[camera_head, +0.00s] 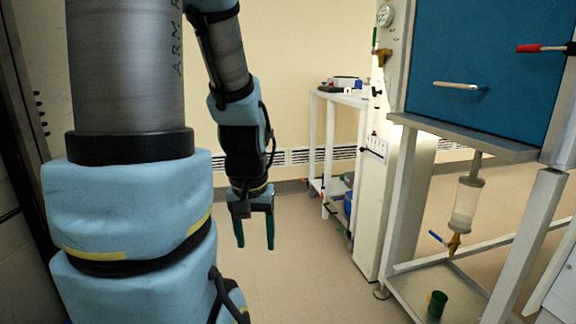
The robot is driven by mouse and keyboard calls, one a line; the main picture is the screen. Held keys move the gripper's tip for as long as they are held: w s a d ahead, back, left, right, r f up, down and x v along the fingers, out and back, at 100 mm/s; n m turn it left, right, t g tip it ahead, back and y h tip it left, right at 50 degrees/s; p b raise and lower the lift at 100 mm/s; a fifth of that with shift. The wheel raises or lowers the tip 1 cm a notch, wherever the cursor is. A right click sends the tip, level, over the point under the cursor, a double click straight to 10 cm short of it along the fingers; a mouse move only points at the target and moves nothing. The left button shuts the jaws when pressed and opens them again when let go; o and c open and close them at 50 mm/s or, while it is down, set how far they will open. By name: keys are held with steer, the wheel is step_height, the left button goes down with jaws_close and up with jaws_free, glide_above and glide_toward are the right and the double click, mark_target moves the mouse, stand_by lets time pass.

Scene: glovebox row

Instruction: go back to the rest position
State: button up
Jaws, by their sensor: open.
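My arm hangs down on the left of the head view, wrapped in light blue covers. My gripper (256,240) points down at its end, over bare floor. Its two dark green fingers are apart, and nothing shows between them. No object touches it.
At right stands a white frame (404,190) with a blue panel (480,62), a red-handled lever (540,48) and a hanging clear cylinder (464,207). A green cup (437,304) is on its lower shelf. A white cart (340,98) stands behind. The floor (300,285) between is clear.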

step_height(320, 180, up, 20)
steer(key=p, duration=1.7)
steer(key=shift+f, duration=0.2)
